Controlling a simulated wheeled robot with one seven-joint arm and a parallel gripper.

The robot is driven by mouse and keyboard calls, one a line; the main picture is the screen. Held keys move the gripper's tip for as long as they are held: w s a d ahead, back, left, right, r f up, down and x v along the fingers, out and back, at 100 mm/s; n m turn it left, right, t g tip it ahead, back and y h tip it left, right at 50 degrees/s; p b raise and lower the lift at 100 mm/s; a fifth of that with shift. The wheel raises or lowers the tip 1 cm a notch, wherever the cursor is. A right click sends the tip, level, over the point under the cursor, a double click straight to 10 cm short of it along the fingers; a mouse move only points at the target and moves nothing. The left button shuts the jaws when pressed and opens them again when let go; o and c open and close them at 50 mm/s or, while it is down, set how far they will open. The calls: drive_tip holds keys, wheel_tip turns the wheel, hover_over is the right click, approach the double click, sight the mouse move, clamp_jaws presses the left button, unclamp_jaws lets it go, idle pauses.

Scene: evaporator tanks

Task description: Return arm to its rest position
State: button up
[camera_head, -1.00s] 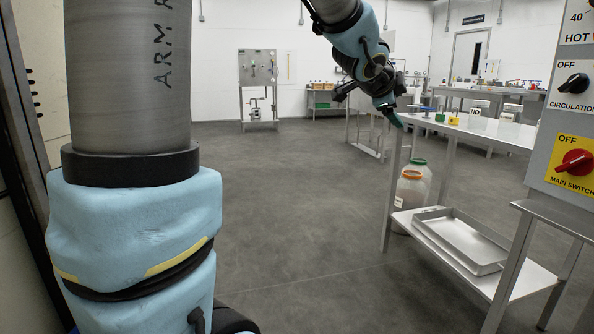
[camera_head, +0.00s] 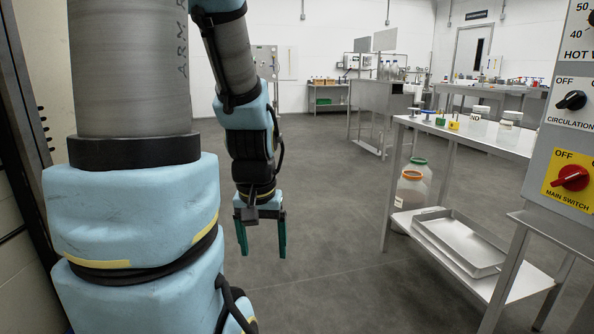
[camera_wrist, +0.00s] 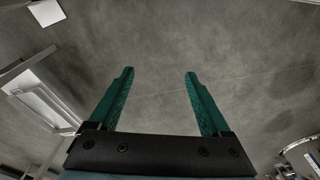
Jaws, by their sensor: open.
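My gripper (camera_head: 262,236) hangs pointing down at the centre left of the head view, beside my large blue-padded arm links. Its two teal fingers are apart with nothing between them, above bare grey floor. In the wrist view my gripper (camera_wrist: 159,75) also shows its teal fingers spread and empty, with only floor beyond them.
A steel table (camera_head: 478,134) at right holds jars and small coloured items. Its lower shelf bears a metal tray (camera_head: 459,243), with large jars (camera_head: 411,186) beside it. A control panel (camera_head: 572,120) with a red main switch stands at far right. The middle floor (camera_head: 330,220) is clear.

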wheel_tip(320, 180, up, 18)
drive_tip(key=p, duration=1.6)
drive_tip(key=shift+o, duration=0.4)
drive_tip(key=shift+r+p, duration=0.25)
drive_tip(key=shift+p, duration=0.1)
drive_tip(key=shift+o, duration=1)
drive_tip(key=shift+f, duration=0.1)
